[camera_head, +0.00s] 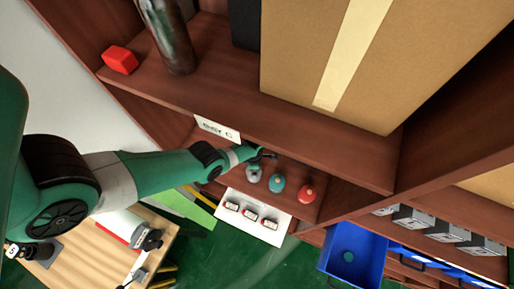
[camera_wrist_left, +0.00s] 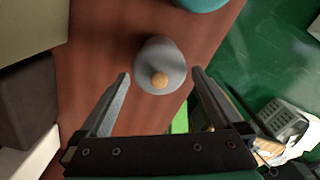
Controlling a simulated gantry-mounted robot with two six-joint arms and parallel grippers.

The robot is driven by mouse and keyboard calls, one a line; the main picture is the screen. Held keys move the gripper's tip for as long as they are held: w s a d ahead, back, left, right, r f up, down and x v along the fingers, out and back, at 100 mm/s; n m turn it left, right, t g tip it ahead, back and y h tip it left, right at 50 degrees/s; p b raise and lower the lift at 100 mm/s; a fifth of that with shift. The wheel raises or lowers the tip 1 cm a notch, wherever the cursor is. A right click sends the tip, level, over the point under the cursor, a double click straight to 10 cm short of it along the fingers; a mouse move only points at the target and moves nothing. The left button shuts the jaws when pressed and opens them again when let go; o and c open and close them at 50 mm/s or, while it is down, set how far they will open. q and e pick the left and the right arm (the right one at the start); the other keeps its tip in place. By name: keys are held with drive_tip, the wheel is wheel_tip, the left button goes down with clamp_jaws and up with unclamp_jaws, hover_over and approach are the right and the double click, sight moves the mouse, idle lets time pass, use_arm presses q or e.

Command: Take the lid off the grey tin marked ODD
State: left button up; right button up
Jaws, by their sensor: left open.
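The grey tin (camera_head: 253,174) stands on the wooden shelf at the left end of a row of three. No ODD marking can be read on it. The lid looks to be on. My left gripper (camera_head: 264,155) is beside the grey tin at the shelf. My right gripper is not in view.
A teal tin (camera_head: 277,184) and a red tin (camera_head: 306,193) stand to the right. A white panel (camera_head: 265,229) with several labelled pieces is below the row. A large cardboard box (camera_head: 390,60) sits on the shelf above. A blue bin (camera_head: 350,258) is at lower right.

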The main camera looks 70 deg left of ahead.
use_arm(q)
drive_tip(key=shift+f, duration=0.1)
drive_tip(key=shift+c, duration=0.3)
drive_tip(key=c, duration=1.2)
drive_tip(key=shift+c, duration=0.2)
